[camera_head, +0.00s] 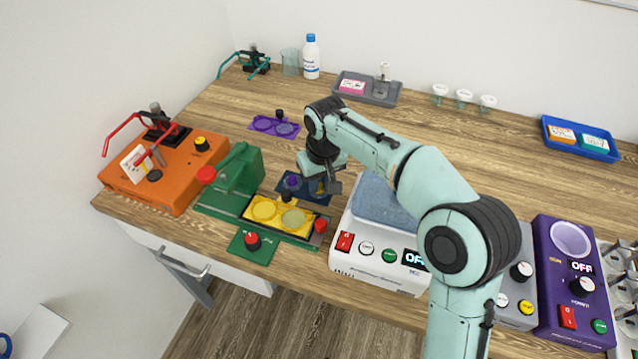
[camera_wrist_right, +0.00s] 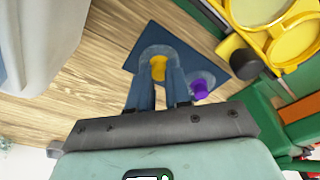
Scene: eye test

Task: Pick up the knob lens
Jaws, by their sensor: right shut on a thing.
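A lens with a yellow knob (camera_head: 317,188) is between the fingers of my right gripper (camera_head: 324,191), over the dark blue mat (camera_head: 316,199). In the right wrist view the gripper (camera_wrist_right: 158,88) is shut on the yellow knob (camera_wrist_right: 158,68), with the greyish lens around it. I cannot tell whether this lens touches the mat (camera_wrist_right: 140,57). A second lens with a purple knob (camera_head: 292,182) lies beside it on the mat and also shows in the wrist view (camera_wrist_right: 200,88). My left gripper is not in view.
A yellow two-ring frame (camera_head: 273,212) with a black knob sits in the green press (camera_head: 240,180) close in front. A white scale-like device (camera_head: 375,262) stands close right. A purple frame (camera_head: 273,125) lies behind. An orange box (camera_head: 170,180) stands left. Wood behind the mat is clear.

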